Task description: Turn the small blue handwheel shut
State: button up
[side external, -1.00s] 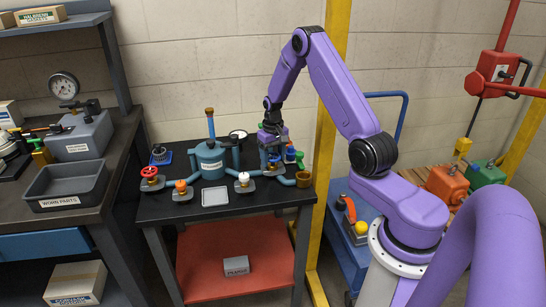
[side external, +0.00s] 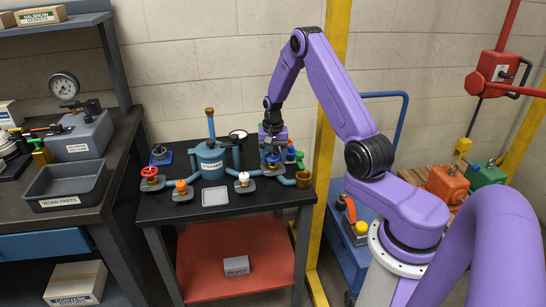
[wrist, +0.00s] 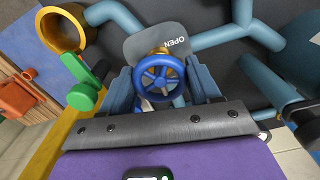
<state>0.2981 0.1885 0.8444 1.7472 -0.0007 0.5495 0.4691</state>
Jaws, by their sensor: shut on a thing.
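The small blue handwheel (wrist: 160,77) shows in the wrist view, seen from above, with its spokes and round hub. It sits on a brass-coloured stem in front of a grey tag plate (wrist: 150,38) that reads OPEN. My gripper (wrist: 162,85) has one finger on each side of the wheel and is shut on it. In the side view my gripper (side external: 272,156) points down over the right part of the pipework on the black table (side external: 215,225). There the fingers largely hide the wheel.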

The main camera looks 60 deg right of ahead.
aim_at(273, 156)
dwell(0.3)
jog(key=o, duration=1)
jog(key=shift+o, duration=0.2)
jog(key=shift+r, duration=0.1)
notch_tip(273, 156, up, 17)
jog(key=shift+r, duration=0.15)
jog(key=shift+a, duration=0.1)
jog(key=s+a+r+n, duration=0.1)
jog(key=s+a+n, duration=0.25)
jog(key=a, duration=0.45)
jog(key=s+a+r+n, duration=0.1)
jog(key=s+a+n, duration=0.1)
jog(key=a+n, duration=0.35)
jog(key=s+a+r+n, duration=0.1)
jog(key=s+a+n, duration=0.15)
jog(key=a, duration=0.65)
jog(key=s+a+n, duration=0.2)
jog(key=s+n, duration=0.4)
jog(key=s, duration=0.6)
jog(key=s+a+f+n, duration=0.1)
jog(key=s+a+n, duration=0.2)
jog(key=s+n, duration=0.3)
jog(key=s, duration=0.5)
jog(key=shift+s+f, duration=0.2)
jog(key=shift+s, duration=0.2)
